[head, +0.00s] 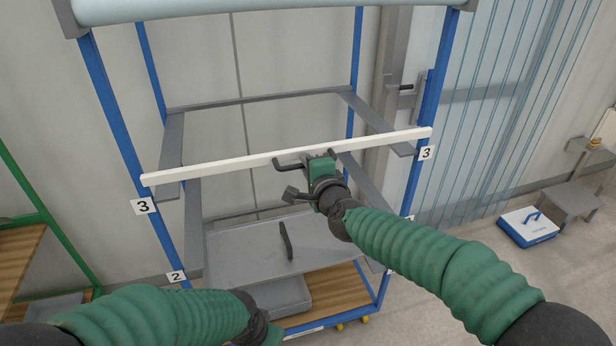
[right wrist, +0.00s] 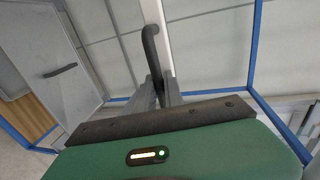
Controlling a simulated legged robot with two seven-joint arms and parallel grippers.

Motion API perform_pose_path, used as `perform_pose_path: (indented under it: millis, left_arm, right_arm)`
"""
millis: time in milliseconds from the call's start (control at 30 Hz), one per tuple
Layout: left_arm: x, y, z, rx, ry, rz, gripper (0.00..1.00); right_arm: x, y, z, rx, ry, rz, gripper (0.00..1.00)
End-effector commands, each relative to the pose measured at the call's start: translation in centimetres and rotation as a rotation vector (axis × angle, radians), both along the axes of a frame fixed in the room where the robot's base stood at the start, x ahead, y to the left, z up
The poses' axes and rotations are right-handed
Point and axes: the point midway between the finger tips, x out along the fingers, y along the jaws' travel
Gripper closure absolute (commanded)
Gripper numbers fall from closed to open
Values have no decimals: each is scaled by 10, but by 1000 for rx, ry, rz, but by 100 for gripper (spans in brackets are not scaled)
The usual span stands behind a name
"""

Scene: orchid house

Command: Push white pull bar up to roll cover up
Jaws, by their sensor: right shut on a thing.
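The white pull bar (head: 220,166) spans the front of the blue-framed rack, its ends beside the two labels marked 3. The rolled pale cover (head: 250,9) lies across the top of the rack, well above the bar. My right gripper (head: 306,163) is at the middle of the bar, shut on its dark handle. In the right wrist view the bent dark handle (right wrist: 149,42) runs down to the closed fingers (right wrist: 160,92), with the pale bar behind it. My left forearm comes in at the lower left; its fingers are out of view.
Below the bar, a grey tray (head: 235,245) with a dark handle (head: 286,241) sits in the rack. Blue posts (head: 120,135) stand at both sides. A green-framed shelf (head: 45,205) is at left, a blue and white box (head: 527,226) on the floor at right.

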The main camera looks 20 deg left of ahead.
Motion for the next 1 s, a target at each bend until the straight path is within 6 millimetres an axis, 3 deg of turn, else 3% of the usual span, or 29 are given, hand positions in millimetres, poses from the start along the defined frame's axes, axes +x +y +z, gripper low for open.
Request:
perform_pose_path:
  millis: [33, 500, 800, 1000]
  left_arm:
    - [0, 0, 28, 0, 0, 0, 64]
    - [0, 0, 163, 0, 0, 0, 64]
    - [1, 0, 227, 0, 0, 0, 64]
    - [1, 0, 246, 0, 0, 0, 64]
  right_arm:
    - [-1, 2, 38, 4, -9, 1, 100]
    - [0, 1, 206, 5, -8, -1, 100]
    - [1, 0, 279, 4, -6, -2, 100]
    - [1, 0, 302, 4, -6, -2, 100]
